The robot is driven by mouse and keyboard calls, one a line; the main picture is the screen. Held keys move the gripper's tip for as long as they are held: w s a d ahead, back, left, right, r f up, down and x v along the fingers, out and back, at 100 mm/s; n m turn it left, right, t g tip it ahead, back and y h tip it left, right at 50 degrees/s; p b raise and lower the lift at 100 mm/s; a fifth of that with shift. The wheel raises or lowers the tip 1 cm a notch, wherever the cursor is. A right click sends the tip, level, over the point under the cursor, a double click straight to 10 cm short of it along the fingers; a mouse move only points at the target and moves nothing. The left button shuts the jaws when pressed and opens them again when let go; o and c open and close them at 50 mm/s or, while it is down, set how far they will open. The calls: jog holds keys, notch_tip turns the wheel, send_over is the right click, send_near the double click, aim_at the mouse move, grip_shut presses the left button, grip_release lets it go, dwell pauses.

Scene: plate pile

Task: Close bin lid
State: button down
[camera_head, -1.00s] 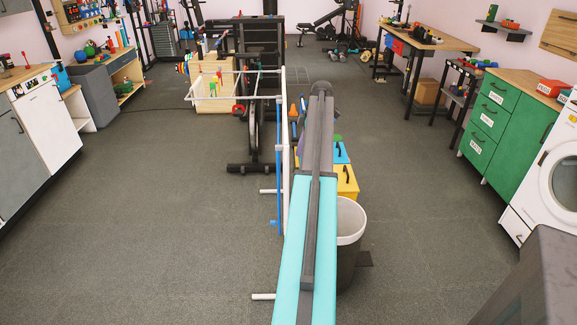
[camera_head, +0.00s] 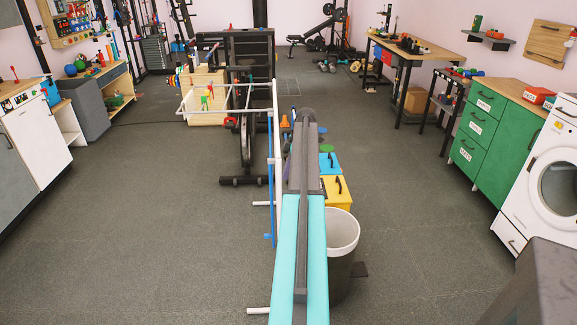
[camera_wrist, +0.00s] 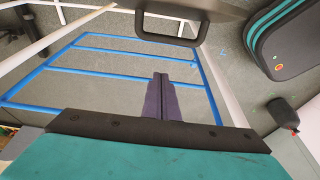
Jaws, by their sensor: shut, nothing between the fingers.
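A grey bin with a pale rim (camera_head: 343,222) stands on the floor just right of my arm in the head view, with its top open. No lid on it can be made out there. Behind it are a yellow box (camera_head: 332,203) and a blue box (camera_head: 331,160), both with dark handles on top. My gripper (camera_wrist: 160,78) is shut and empty in the wrist view, apart from anything. A dark panel with a handle (camera_wrist: 170,40) is beyond the fingertips at the top; I cannot tell what it belongs to.
A white and blue drying rack (camera_head: 271,150) stands close along the left of my arm; its blue rods (camera_wrist: 85,73) lie under the gripper in the wrist view. Green drawers (camera_head: 478,130) and a washing machine (camera_head: 545,170) are at the right. The floor at left is open.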

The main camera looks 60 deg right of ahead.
jog(key=f, duration=0.1)
jog(key=s+d+f+p, duration=0.1)
jog(key=s+f, duration=0.1)
jog(key=f, duration=0.1)
jog(key=shift+s+d+p, duration=0.15)
jog(key=shift+d+p, duration=0.1)
jog(key=shift+p, duration=0.05)
dwell(0.6)
